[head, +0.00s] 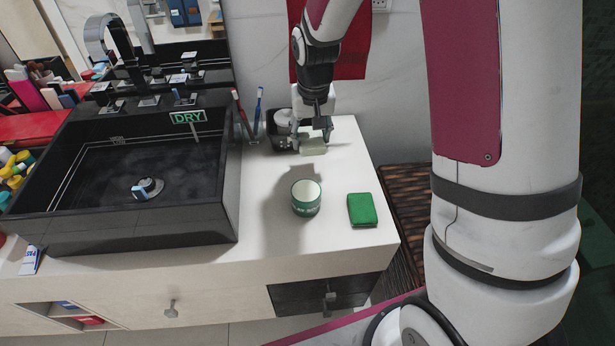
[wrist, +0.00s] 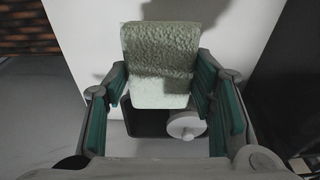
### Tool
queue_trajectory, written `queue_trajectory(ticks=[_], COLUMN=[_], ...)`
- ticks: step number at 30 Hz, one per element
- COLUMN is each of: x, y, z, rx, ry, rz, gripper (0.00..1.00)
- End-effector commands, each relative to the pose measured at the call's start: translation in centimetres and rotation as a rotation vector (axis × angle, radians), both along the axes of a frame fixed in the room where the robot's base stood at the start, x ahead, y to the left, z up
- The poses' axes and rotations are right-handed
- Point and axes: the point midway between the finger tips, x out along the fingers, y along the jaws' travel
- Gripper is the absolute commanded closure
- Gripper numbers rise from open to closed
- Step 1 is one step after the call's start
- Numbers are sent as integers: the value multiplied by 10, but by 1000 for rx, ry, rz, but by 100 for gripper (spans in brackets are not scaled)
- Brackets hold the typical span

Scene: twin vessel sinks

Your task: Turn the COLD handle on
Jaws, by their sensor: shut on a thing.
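The black faucet (head: 105,35) stands behind the black vessel sink (head: 190,225) at the left of the head view. A left handle (head: 103,93) and a right handle (head: 182,88) flank its base; I cannot read which is COLD. My gripper (head: 313,138) is well to the right of both, low over the white counter. It is shut on a pale green, rough-textured block (wrist: 160,65), which also shows in the head view (head: 313,147). In the wrist view my gripper's fingers (wrist: 160,95) are on both sides of the block. No handle shows there.
A black tray (head: 276,146) with a white round item is beside my gripper. Toothbrushes (head: 258,105) stand between it and the sink. A green jar (head: 306,198) and a green sponge (head: 361,210) are on the front counter. A green DRY label (head: 187,117) shows over the sink.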

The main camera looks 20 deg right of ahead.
Motion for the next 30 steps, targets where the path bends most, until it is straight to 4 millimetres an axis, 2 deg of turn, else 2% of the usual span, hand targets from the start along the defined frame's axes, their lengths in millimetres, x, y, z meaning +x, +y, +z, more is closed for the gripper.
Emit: queue_trajectory(ticks=[5,15,20,27,30], x=[3,3,3,2,3], y=[0,0,0,0,0], z=[-11,-64,-73,-103,-106], rx=[-1,0,0,0,-1], ry=[1,2,1,2,0], rz=[-14,-16,-16,-16,-16], gripper=[75,75,75,75,75])
